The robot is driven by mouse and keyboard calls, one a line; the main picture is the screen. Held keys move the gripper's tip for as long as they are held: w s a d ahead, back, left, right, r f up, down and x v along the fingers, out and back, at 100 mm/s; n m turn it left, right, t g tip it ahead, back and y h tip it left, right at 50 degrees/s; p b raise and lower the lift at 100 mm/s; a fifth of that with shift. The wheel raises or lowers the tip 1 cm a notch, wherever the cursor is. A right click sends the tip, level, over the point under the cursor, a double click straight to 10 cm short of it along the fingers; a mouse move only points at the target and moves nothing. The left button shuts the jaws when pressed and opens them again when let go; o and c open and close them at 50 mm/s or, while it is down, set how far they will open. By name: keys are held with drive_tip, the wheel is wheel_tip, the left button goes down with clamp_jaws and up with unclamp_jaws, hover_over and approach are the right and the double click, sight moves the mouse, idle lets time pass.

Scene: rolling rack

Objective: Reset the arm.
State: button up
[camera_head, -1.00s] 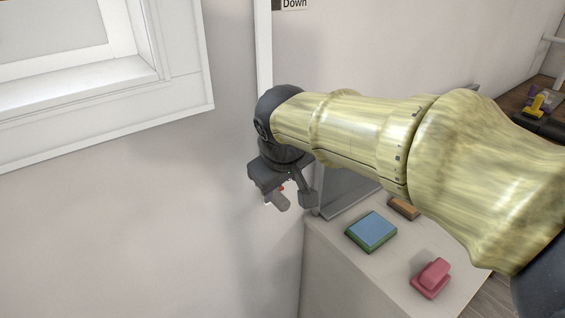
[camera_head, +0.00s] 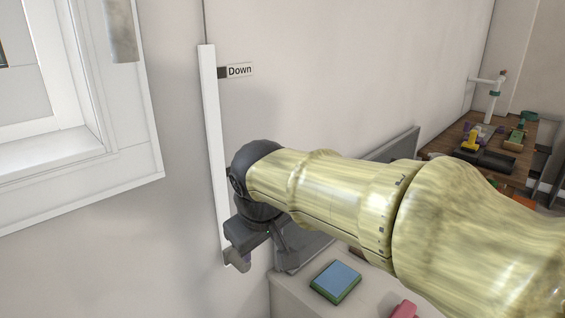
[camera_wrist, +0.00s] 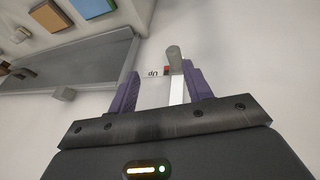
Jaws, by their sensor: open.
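My gripper (camera_wrist: 161,70) is open in the wrist view, with its two purple fingers apart. A grey knob (camera_wrist: 174,54) at the end of a white strip (camera_wrist: 177,92) shows near the right fingertip, and the fingers are not closed on it. A small label reading "Up" (camera_wrist: 152,73) lies beside the strip. In the head view my arm reaches left to the lower end of a white vertical rail (camera_head: 210,130). The dark wrist covers part of that end. A "Down" label (camera_head: 239,70) sits by the rail's upper part.
A white cabinet (camera_head: 290,296) with a blue and green block (camera_head: 336,281) and a pink object (camera_head: 404,309) stands below my arm. A grey panel (camera_wrist: 100,62) stands close to the gripper. A white window frame (camera_head: 140,110) is on the left. A cluttered wooden table (camera_head: 450,143) is far right.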

drive_tip(key=d+f+m+g, duration=0.1)
drive_tip(key=d+f+m, duration=0.3)
drive_tip(key=d+f, duration=0.75)
drive_tip(key=s+d+f+m+g+h, duration=0.1)
drive_tip(key=s+d+f+m, duration=0.5)
drive_tip(key=d+f, duration=0.5)
drive_tip(key=w+p+v, duration=0.3)
drive_tip(key=p+v, duration=0.9)
drive_tip(key=v, duration=0.1)
drive_tip(key=shift+d+r+n, duration=0.2)
drive_tip(key=shift+r+n, duration=0.2)
drive_tip(key=shift+r, duration=0.15)
drive_tip(key=shift+s, duration=0.1)
